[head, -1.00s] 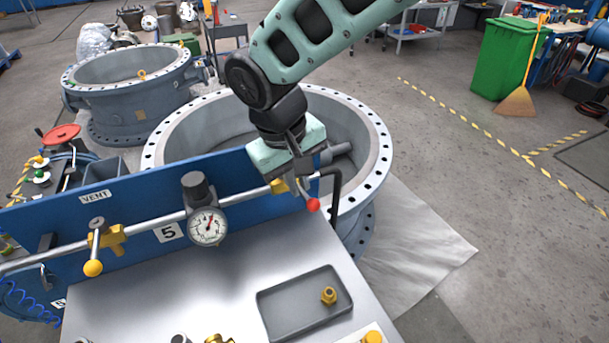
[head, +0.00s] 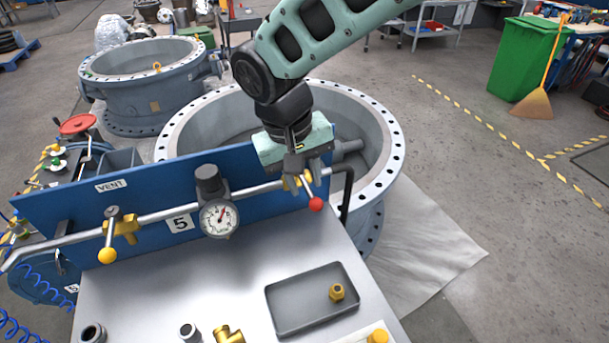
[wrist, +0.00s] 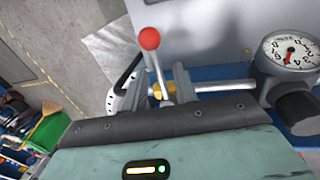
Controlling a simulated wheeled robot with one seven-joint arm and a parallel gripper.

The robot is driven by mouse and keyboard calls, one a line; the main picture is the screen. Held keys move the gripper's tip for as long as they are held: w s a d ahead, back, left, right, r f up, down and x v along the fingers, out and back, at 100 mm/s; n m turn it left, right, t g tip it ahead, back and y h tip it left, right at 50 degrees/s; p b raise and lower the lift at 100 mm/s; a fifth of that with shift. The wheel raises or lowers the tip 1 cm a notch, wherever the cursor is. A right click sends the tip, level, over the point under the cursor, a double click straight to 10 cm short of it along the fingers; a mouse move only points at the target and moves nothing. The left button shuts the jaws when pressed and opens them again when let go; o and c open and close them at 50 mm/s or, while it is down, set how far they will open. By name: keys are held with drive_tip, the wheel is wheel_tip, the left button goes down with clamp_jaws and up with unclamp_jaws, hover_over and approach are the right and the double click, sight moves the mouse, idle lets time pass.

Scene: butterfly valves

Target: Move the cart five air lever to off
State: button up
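The lever with a red ball knob (head: 315,204) is on the pipe of the cart marked 5, right of the gauge. It slants down and right from a brass valve body (head: 292,184), which my gripper partly hides. My gripper (head: 299,182) is at this lever from above. In the wrist view the fingers (wrist: 160,88) are apart, one on each side of the lever's metal stem. The red knob (wrist: 149,39) sticks out past the fingertips. Whether either finger touches the stem is not clear.
A yellow-knobbed lever (head: 107,255) sits on the left under the VENT label (head: 111,186). The pressure gauge (head: 218,218) stands between the levers. A black bent tube (head: 347,190) is close right of my gripper. A grey tray (head: 313,300) with a brass fitting lies on the cart top.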

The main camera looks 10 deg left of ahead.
drive_tip(key=shift+r, duration=0.1)
wheel_tip(320, 180, up, 17)
drive_tip(key=s+a+b, duration=0.1)
drive_tip(key=a+b, duration=0.1)
drive_tip(key=shift+s+a, duration=0.4)
drive_tip(key=s+d+f, duration=0.5)
drive_tip(key=d, duration=0.4)
drive_tip(key=s+d+f+y, duration=0.1)
drive_tip(key=s+d+f, duration=0.3)
drive_tip(key=d, duration=0.4)
drive_tip(key=s+d+f+n+g+y, duration=0.1)
drive_tip(key=s+d+f, duration=0.4)
drive_tip(key=d, duration=0.4)
drive_tip(key=shift+s+d+f, duration=0.35)
drive_tip(key=shift+f, duration=0.2)
